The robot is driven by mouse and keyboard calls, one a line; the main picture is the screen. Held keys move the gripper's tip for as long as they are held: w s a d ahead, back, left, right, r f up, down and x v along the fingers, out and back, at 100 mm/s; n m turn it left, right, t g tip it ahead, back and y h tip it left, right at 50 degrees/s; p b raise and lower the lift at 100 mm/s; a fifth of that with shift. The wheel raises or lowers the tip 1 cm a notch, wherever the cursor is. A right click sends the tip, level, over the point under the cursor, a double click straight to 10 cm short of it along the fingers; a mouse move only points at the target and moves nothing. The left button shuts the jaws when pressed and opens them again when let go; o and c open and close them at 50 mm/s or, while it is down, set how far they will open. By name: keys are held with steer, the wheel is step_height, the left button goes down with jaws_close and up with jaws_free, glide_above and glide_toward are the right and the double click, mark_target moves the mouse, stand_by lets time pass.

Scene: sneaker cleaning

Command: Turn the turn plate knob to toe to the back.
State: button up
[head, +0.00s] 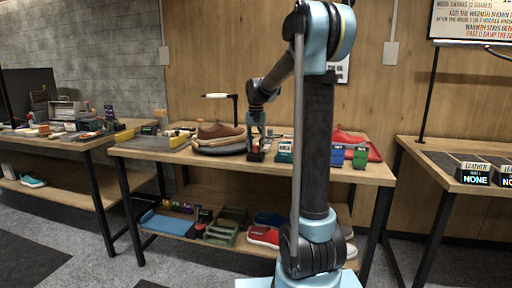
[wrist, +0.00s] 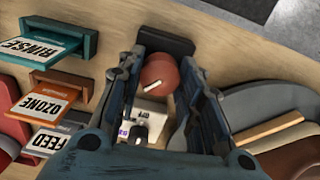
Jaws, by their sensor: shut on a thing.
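The turn plate knob (wrist: 158,74) is a round red-orange knob with a white pointer line, in the middle of the wrist view. My gripper (wrist: 168,68) has a finger on each side of it and is shut on it; it also shows in the head view (head: 257,145), pointing down at the table's front edge. The grey round turn plate (wrist: 248,98) lies to the right in the wrist view, with a brown sneaker (wrist: 292,155) on it. In the head view the sneaker (head: 220,130) sits on the plate (head: 222,149), left of my gripper.
Rinse (wrist: 55,44), ozone (wrist: 45,98) and feed (wrist: 50,140) label holders stand left of the knob in the wrist view. A small white box (wrist: 148,112) is close below the knob. A red tray (head: 375,152) with a red shoe is at the table's right.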

mark_target(256, 145)
steer(key=n, duration=0.4)
steer(key=shift+n, duration=1.9)
steer(key=o, duration=1.1)
step_height(256, 145, up, 12)
steer(key=shift+f, duration=0.1)
